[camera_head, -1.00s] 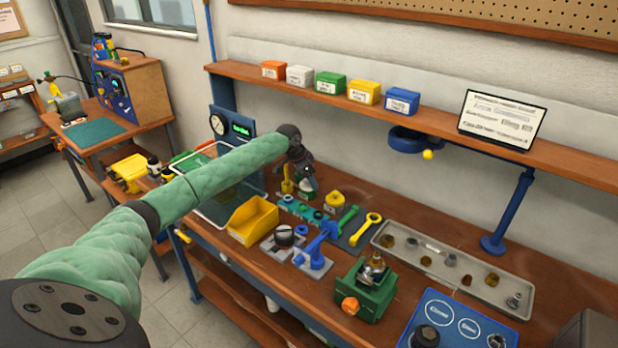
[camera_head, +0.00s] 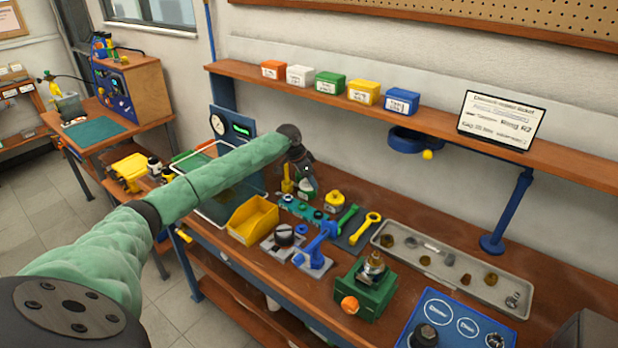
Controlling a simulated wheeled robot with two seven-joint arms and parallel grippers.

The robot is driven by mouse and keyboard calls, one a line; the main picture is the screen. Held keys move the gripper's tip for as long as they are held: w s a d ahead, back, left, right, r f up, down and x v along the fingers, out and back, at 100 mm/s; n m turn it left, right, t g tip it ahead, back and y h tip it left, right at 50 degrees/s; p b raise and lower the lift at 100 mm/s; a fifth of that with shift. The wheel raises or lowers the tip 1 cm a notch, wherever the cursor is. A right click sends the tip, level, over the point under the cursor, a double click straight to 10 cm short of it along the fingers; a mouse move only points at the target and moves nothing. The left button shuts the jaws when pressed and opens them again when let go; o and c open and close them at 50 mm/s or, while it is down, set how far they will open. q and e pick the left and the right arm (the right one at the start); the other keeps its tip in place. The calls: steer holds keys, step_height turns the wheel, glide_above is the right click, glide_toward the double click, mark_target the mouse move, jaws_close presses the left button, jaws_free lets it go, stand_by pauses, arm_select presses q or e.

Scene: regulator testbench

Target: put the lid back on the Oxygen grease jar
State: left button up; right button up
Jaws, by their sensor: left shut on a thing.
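My left gripper (camera_head: 304,176) is at the back of the workbench, pointing down, small and dark in the head view. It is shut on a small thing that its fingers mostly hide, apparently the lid. A small white and green jar (camera_head: 306,193) stands directly below the fingers and looks like the grease jar. Its label is too small to read. I cannot tell whether the lid touches the jar. A yellow round container (camera_head: 334,203) stands just to its right. My right gripper is not in view.
A yellow bin (camera_head: 252,221), a blue stand (camera_head: 317,247) and a green and a yellow wrench (camera_head: 365,229) lie in front of the jar. A grey tray (camera_head: 447,281) with small parts is at the right. A shelf (camera_head: 450,130) with colored boxes runs above.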

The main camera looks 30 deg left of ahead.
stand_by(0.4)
arm_select(q)
steer(key=o, duration=1.3)
steer(key=shift+r, duration=0.1)
steer(key=shift+r+p, duration=2.7)
steer(key=shift+r, duration=0.75)
jaws_close()
